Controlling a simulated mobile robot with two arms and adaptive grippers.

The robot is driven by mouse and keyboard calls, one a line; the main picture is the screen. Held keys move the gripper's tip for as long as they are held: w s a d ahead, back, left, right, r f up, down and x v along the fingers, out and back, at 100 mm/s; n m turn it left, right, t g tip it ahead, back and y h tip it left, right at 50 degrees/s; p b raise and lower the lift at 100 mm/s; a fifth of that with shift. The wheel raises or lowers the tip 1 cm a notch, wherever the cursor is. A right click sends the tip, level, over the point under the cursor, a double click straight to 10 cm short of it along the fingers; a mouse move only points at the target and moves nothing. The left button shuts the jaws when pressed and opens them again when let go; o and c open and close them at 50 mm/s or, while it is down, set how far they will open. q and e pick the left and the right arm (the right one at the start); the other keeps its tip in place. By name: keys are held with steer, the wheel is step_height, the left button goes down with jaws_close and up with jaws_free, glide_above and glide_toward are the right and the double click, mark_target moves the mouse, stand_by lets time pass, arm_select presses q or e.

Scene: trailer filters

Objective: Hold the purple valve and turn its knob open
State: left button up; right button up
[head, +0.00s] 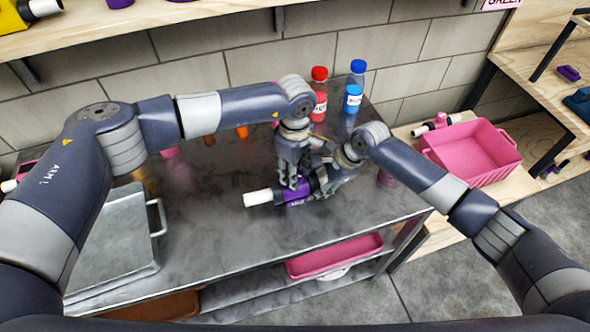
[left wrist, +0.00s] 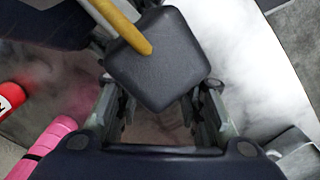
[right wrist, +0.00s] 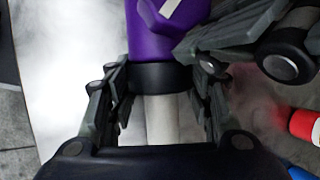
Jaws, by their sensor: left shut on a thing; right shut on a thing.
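The purple valve (head: 298,193) lies sideways just above or on the grey metal worktop in the head view, its white pipe end (head: 258,197) pointing left. My left gripper (head: 293,182) comes down on it from above and is shut on it. In the left wrist view a dark rounded block with a yellow bar (left wrist: 158,75) fills the space at the fingertips; it looks like the knob. My right gripper (head: 322,185) is shut on the valve's right end. In the right wrist view the purple body (right wrist: 160,35) and black collar sit at its fingertips, with a pale pipe between the fingers.
A grey metal tray (head: 115,240) is at left on the worktop (head: 215,245). A pink bin (head: 480,165) stands at right, and a pink tray (head: 335,255) sits below.

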arm_select(q)
steer(key=n, duration=0.3)
steer(key=shift+n, duration=2.2)
steer(key=o, duration=1.1)
step_height(320, 180, up, 12)
